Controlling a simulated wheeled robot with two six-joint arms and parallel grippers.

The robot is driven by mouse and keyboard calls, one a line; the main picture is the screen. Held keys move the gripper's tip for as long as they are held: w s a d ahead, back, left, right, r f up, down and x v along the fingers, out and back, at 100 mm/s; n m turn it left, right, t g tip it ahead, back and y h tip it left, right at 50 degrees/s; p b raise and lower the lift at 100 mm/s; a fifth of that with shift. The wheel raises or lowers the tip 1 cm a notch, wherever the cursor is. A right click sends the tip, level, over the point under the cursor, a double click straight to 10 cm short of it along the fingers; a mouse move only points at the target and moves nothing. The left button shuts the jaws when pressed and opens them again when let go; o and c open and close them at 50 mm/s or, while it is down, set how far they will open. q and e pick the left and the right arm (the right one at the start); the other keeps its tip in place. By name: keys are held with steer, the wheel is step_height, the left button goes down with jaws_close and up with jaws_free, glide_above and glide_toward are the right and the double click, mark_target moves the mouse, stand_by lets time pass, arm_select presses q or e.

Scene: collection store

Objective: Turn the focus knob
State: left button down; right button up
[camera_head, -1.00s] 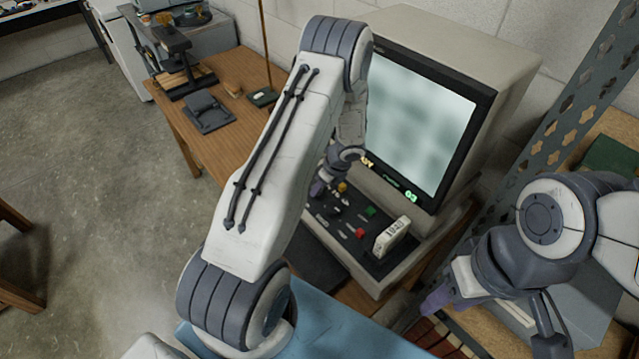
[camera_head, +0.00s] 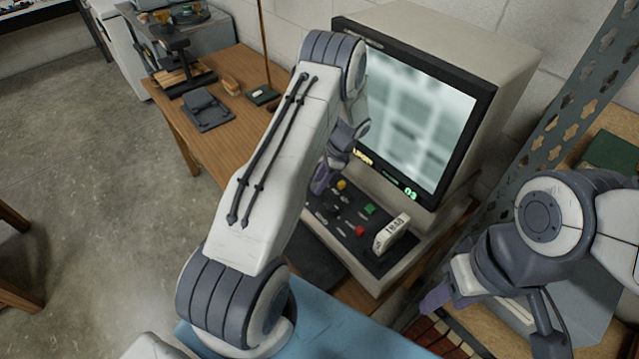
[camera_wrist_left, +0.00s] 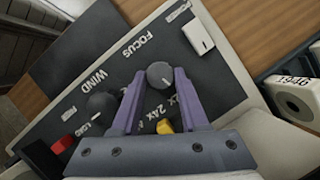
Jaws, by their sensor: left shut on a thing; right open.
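The focus knob (camera_wrist_left: 160,75) is a dark round knob with a white pointer line, beside the word FOCUS on the black control panel (camera_wrist_left: 225,90). My left gripper (camera_wrist_left: 157,78) has its purple fingers on either side of the knob and is shut on it. In the head view my left gripper (camera_head: 322,180) is over the panel's left part, and the knob is hidden there. The reader's screen (camera_head: 415,120) shows pale blocks with dark bands, still soft-edged. My right gripper (camera_head: 434,300) is open and empty, low at the right, apart from the reader.
The wind knob (camera_wrist_left: 101,107), a red button (camera_wrist_left: 62,145) and a yellow button (camera_wrist_left: 164,127) are near my left fingers. A white labelled box (camera_head: 391,233) stands on the panel's right end. A metal shelf post (camera_head: 560,120) rises at the right.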

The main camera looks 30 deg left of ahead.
arm_select(q)
steer(key=shift+n, duration=0.3)
steer(key=shift+c, duration=2.2)
jaws_free()
steer(key=shift+r, duration=0.1)
